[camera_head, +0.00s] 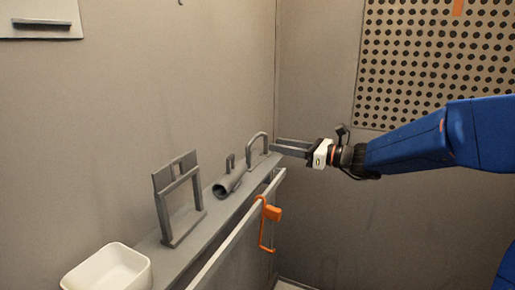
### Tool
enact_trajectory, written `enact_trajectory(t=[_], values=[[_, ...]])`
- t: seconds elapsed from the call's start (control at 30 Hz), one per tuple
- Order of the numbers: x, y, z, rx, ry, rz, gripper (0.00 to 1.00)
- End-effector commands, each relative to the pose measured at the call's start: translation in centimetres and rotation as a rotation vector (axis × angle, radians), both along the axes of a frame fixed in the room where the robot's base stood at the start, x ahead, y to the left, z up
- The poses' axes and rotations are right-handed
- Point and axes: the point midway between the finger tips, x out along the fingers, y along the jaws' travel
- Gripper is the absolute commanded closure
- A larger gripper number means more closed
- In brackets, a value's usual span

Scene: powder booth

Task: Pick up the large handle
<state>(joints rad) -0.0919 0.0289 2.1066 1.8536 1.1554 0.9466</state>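The large handle (257,138) is a grey U-shaped bar, standing as an upright arch near the far end of the narrow grey shelf (222,217). My gripper (274,146) is just to its right in the head camera view, with its fingers pointing left at the arch. The two grey fingers look apart, with nothing seen between them. The fingertips look close to the handle's right leg, but I cannot tell whether they touch it. A smaller hooked handle (229,160) is farther left on the shelf.
An upright grey frame (180,200) and a white bin (110,270) stand nearer. Walls close off the left and back.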

Motion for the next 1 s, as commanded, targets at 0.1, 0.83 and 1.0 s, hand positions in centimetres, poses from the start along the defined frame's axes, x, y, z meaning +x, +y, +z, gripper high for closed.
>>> enact_trajectory(t=[0.1,0.83,1.0], values=[[0.3,0.9,0.0,0.001,0.0,0.002,0.67],[2.7,5.8,0.1,0.0,-0.001,0.0,0.67],[2.7,5.7,0.1,0.0,-0.001,0.0,0.86]])
